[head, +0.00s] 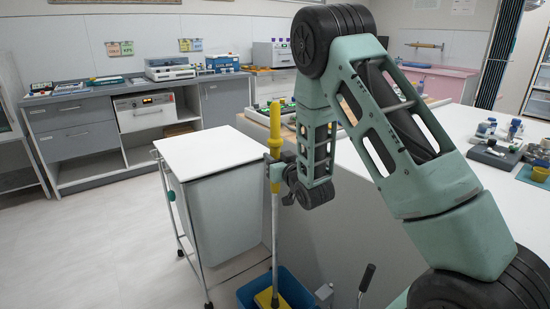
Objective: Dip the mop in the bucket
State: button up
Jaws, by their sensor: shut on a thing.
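The mop (275,215) has a yellow upper grip and a pale shaft, and stands about upright in the head view. My gripper (276,172) is shut on the mop's handle, just below the wide part of its yellow grip. The blue bucket (251,292) is at the bottom middle, partly cut off by the picture's edge. The mop's lower end shows a yellow part over the bucket's opening. I cannot tell whether the mop head touches the bucket or its contents.
A white-topped cart (205,152) on wheels stands just left of the mop. A large white-topped table (350,185) with tools on it is to the right. A dark handle (367,277) sticks up right of the bucket. Open floor (80,245) lies at the left.

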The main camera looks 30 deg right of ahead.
aim_at(278, 114)
jog(key=shift+f+b, duration=4)
jog(key=shift+f, duration=0.55)
jog(key=shift+r+p, duration=6.95)
jog(key=shift+r, duration=4.5)
